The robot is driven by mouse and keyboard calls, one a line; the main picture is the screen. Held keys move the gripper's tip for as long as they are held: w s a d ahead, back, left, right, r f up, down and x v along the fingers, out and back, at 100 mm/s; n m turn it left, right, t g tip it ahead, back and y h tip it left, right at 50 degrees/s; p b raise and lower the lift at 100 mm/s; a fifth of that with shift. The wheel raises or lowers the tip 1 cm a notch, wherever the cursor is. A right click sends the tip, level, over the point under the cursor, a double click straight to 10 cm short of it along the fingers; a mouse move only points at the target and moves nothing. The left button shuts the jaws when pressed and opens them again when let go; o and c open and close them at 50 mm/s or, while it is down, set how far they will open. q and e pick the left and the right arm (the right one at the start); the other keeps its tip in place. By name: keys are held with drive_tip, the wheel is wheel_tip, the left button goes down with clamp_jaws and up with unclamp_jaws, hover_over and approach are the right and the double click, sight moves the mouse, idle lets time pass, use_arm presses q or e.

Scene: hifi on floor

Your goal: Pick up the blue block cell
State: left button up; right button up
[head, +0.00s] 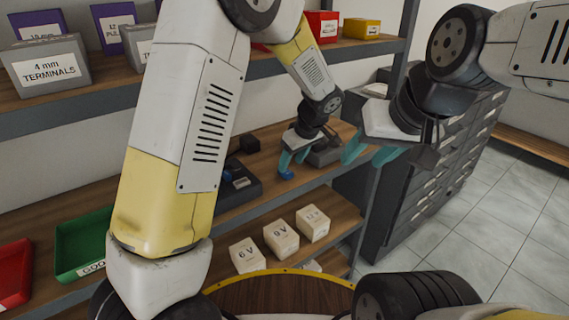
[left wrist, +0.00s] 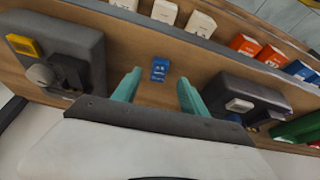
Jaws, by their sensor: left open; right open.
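The blue block cell (head: 287,174) is small and lies on the wooden shelf, just below my left gripper in the head view. In the left wrist view the blue block cell (left wrist: 160,68) sits ahead of the teal fingertips, in the gap between them, with pale marks on its face. My left gripper (head: 293,160) is open and empty; its fingers also show in the left wrist view (left wrist: 158,78). I cannot tell exactly how far the tips are from the block. My right gripper (head: 370,154) is open and empty, out to the right, in front of the dark drawer cabinet.
Dark devices flank the block on the shelf: one with a yellow part (left wrist: 62,62) and one with a pale part (left wrist: 247,100). White voltage boxes (head: 281,239) stand on the shelf below. A green bin (head: 82,243) is at left. The drawer cabinet (head: 430,180) is at right.

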sight(288, 172)
use_arm(q)
drive_tip(key=x, duration=0.4)
drive_tip(key=shift+d+f, duration=0.1)
drive_tip(key=shift+f, duration=0.15)
drive_tip(key=shift+c, duration=0.4)
clamp_jaws()
drive_tip(key=shift+r, duration=0.15)
